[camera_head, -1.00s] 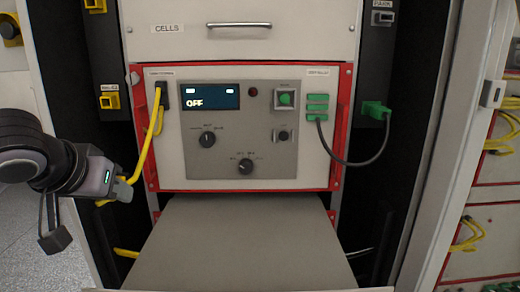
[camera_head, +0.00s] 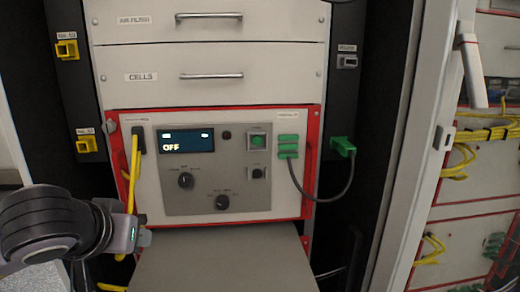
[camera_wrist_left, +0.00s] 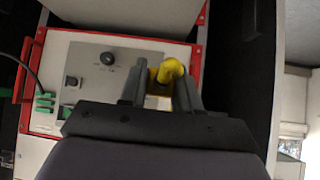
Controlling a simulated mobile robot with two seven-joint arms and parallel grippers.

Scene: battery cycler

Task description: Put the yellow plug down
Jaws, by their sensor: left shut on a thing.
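In the left wrist view, the yellow plug (camera_wrist_left: 170,71) sits between the two dark fingers of my left gripper (camera_wrist_left: 162,82), which is shut on it. In the head view, my left gripper (camera_head: 141,238) is in front of the unit's lower left corner, beside the grey shelf (camera_head: 225,262). The plug is hidden there. A yellow cable (camera_head: 134,170) hangs from a black connector (camera_head: 138,139) on the panel's left side and passes behind my gripper. My right gripper is not in view.
Two yellow sockets, an upper one (camera_head: 67,48) and a lower one (camera_head: 86,143), are on the left rack post. A green plug (camera_head: 343,147) with a dark cable is on the right post. The display (camera_head: 186,139) reads OFF. The shelf's visible top is bare.

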